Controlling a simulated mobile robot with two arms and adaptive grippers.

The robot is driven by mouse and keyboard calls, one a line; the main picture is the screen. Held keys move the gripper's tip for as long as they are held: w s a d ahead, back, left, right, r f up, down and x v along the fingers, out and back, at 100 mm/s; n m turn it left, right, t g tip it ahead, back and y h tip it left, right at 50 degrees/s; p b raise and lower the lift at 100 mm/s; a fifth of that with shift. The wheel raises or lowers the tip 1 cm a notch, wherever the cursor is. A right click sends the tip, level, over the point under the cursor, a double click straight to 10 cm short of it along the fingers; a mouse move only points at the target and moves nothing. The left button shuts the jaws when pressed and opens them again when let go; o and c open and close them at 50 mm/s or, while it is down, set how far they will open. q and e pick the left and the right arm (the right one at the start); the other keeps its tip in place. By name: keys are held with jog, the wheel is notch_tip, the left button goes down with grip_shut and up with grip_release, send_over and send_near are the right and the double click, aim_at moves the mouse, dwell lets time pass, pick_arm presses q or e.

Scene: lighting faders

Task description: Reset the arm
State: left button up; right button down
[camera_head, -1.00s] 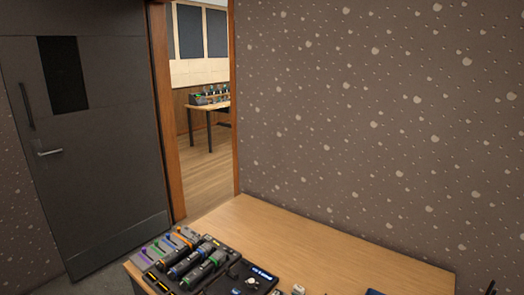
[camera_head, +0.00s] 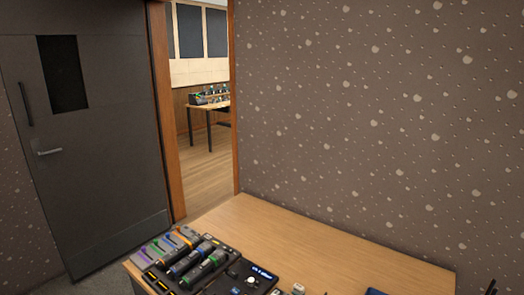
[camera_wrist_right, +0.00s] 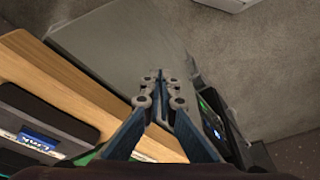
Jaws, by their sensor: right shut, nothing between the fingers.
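My right gripper (camera_wrist_right: 160,78) shows in the right wrist view with its two blue fingers together at the tips and nothing between them. It is over a grey surface (camera_wrist_right: 120,42) and apart from the wooden edge at left. In the head view I cannot make out either gripper for certain. My left gripper is in neither view. The lighting fader console (camera_head: 205,262) lies on the wooden table at the bottom of the head view. It has several fader handles and a small lit display.
The wooden table (camera_head: 300,250) is bare behind the console, up to a speckled wall (camera_head: 370,110). A grey door (camera_head: 90,150) stands at the left beside an open doorway. Another table (camera_head: 208,108) with equipment shows through it. Small items lie at the table's front edge.

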jog(key=s+f, duration=0.4)
jog(key=f, duration=0.9)
jog(key=s+d+f+g+b, duration=0.1)
jog(key=s+d+f, duration=0.2)
jog(key=s+f, duration=1.2)
jog(key=shift+s+d+f+g, duration=0.25)
jog(key=shift+s+g, duration=0.15)
jog(key=shift+s, duration=0.25)
